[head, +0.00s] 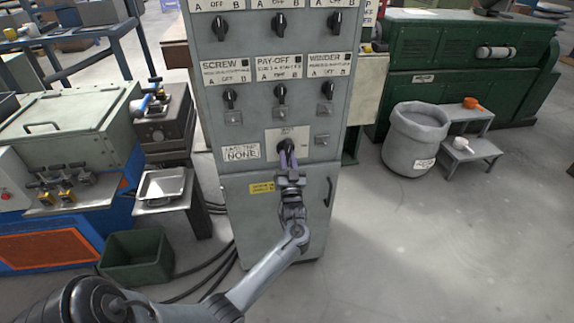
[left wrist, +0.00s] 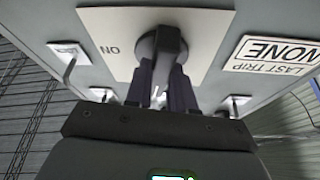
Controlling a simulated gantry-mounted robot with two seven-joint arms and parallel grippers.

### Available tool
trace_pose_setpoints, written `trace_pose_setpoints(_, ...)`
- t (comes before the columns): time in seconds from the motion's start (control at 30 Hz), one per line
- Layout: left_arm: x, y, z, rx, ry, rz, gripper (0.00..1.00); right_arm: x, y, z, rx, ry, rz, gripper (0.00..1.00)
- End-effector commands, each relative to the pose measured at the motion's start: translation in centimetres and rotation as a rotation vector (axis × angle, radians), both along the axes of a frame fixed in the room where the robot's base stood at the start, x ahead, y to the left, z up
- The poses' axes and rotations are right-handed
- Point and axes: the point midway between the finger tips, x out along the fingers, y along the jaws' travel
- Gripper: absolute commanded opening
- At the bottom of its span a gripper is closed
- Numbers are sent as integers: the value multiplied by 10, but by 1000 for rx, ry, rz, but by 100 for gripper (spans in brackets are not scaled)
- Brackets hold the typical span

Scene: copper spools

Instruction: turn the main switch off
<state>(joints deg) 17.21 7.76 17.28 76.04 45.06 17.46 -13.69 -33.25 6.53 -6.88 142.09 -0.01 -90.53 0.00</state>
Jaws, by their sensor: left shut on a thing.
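The main switch (head: 287,146) is a black rotary knob on a pale plate (head: 273,134), low on the upper panel of the grey control cabinet (head: 233,188). It also shows close up in the left wrist view (left wrist: 160,42), where the plate reads ON to the left of the knob, upside down. My left gripper (head: 288,160) reaches the knob from the front and below. Its two dark fingers (left wrist: 166,88) are shut on the knob's handle, one on each side. The handle looks about upright; its exact angle is partly hidden by the fingers. My right gripper is in neither view.
Several smaller black knobs (head: 280,93) sit in rows above the main switch. A LAST TRIP NONE label (head: 240,152) is left of it. A green bin (head: 137,258) and a metal tray (head: 162,184) stand left of the cabinet.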

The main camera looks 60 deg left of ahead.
Motion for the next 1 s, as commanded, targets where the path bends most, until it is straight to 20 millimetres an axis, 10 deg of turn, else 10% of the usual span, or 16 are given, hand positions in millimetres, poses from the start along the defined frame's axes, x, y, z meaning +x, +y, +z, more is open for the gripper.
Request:
trace_pose_setpoints(0.93,1,1,-7,-86,-180,1,0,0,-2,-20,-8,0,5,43)
trace_pose_setpoints(0.97,1,1,-7,-86,-180,1,26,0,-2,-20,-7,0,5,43)
trace_pose_setpoints(1.0,1,1,-7,-86,-180,2,33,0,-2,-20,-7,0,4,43)
